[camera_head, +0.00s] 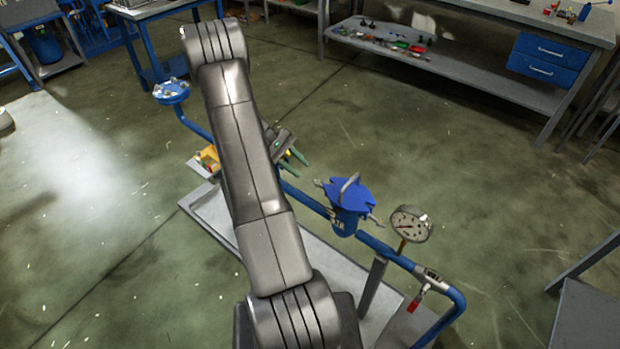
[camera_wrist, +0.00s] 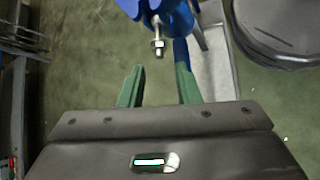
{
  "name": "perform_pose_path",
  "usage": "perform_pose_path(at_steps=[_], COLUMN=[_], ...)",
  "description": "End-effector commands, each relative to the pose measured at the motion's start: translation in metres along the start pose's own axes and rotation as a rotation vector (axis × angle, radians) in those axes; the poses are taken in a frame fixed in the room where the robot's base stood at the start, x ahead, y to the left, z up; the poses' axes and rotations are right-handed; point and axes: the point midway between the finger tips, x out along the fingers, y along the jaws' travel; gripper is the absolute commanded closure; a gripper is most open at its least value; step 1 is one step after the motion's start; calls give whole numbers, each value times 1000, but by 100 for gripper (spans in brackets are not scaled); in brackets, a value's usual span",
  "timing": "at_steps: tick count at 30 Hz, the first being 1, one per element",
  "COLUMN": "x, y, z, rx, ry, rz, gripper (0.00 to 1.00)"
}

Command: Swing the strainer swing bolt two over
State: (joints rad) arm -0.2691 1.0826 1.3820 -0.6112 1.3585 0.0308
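The blue strainer (camera_head: 345,220) stands in the blue pipe line, with a blue lid and a grey handle on top. Metal swing bolts stick out from its lid at the left (camera_head: 319,183) and the right (camera_head: 374,219); I cannot tell which is number two. In the wrist view, one swing bolt (camera_wrist: 158,40) with a nut points toward my gripper (camera_wrist: 159,68). My gripper's green fingers are apart, with nothing between them; the bolt's end lies just beyond the tips. In the head view my gripper (camera_head: 299,164) is left of the strainer.
A round pressure gauge (camera_head: 410,224) and a red-handled valve (camera_head: 419,298) sit right of the strainer on the pipe. A grey tray (camera_head: 215,217) lies below. A workbench (camera_head: 480,85) with blue drawers stands at the back right. The floor between is clear.

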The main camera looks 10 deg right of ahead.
Motion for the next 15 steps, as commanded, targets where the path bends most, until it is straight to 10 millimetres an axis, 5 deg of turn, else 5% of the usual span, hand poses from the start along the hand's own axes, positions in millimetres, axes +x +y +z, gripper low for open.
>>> perform_pose_path(at_steps=[6,15], x=[-40,-55], y=[0,0], z=[-1,0], rx=[1,-1], ry=[2,-1], rz=[1,0], gripper=[70,70])
